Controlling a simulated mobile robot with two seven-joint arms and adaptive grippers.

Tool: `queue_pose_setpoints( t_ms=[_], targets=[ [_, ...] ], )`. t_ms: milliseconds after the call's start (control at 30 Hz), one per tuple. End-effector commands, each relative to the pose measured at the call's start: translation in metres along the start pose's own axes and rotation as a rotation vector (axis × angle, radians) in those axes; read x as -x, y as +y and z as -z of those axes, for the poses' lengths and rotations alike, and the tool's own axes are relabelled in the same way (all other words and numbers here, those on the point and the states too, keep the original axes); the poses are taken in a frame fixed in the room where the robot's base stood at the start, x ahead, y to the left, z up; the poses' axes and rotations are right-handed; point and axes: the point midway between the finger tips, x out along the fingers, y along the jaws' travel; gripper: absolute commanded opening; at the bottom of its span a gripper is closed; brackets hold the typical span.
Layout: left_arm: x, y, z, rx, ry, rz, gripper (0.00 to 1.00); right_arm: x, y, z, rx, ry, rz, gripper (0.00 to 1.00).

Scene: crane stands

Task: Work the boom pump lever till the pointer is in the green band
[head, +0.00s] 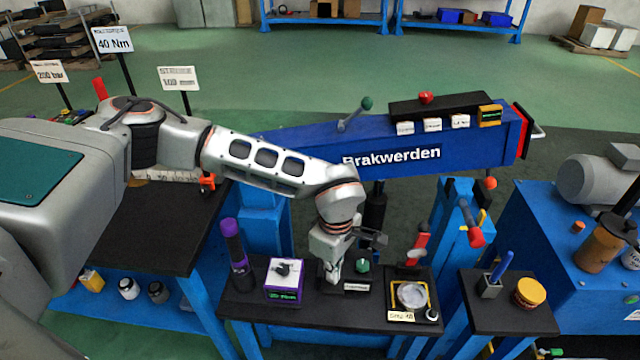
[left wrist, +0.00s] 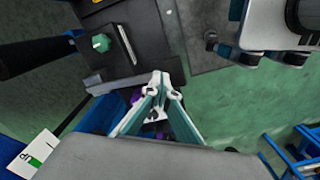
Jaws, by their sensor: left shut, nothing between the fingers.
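My left gripper (head: 334,276) points down over the black bench plate, with its fingers together and empty. In the left wrist view its closed fingertips (left wrist: 160,85) are apart from a green knob (left wrist: 100,43) on a dark block. The same green knob (head: 362,266) stands just right of the gripper in the head view. A lever with a dark green ball (head: 367,103) rises from the blue boom (head: 300,135). Red-handled levers (head: 473,236) stand right of the bench. I cannot tell which is the boom pump lever. The pointer and green band cannot be made out. My right gripper is not in view.
A purple torch-like cylinder (head: 234,255) and a purple-and-white box (head: 284,281) stand left of the gripper. A yellow-framed tray (head: 428,298) lies right of it. A small stand (head: 500,318) holds a yellow-lidded tin (head: 530,292). Green floor is open behind the boom.

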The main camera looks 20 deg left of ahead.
Motion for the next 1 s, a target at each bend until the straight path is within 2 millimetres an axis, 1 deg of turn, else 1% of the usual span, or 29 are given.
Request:
queue_pose_setpoints(
  t_ms=[33, 200, 667, 767, 1000],
  targets=[
    [0.007, -0.001, -0.001, -0.002, -0.001, 0.002, 0.0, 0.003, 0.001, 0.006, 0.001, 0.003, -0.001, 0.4],
    [0.022, -0.002, -0.002, -0.003, -0.002, 0.005, 0.0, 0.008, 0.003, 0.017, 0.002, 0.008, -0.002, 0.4],
    [0.063, -0.002, -0.002, -0.003, -0.002, 0.005, 0.0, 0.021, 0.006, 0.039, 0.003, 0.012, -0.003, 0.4],
    [0.066, -0.002, -0.002, -0.003, -0.002, 0.006, 0.0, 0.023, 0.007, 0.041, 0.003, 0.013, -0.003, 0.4],
    [0.065, -0.002, -0.002, -0.002, -0.002, 0.006, 0.0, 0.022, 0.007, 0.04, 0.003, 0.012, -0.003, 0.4]
  ],
)
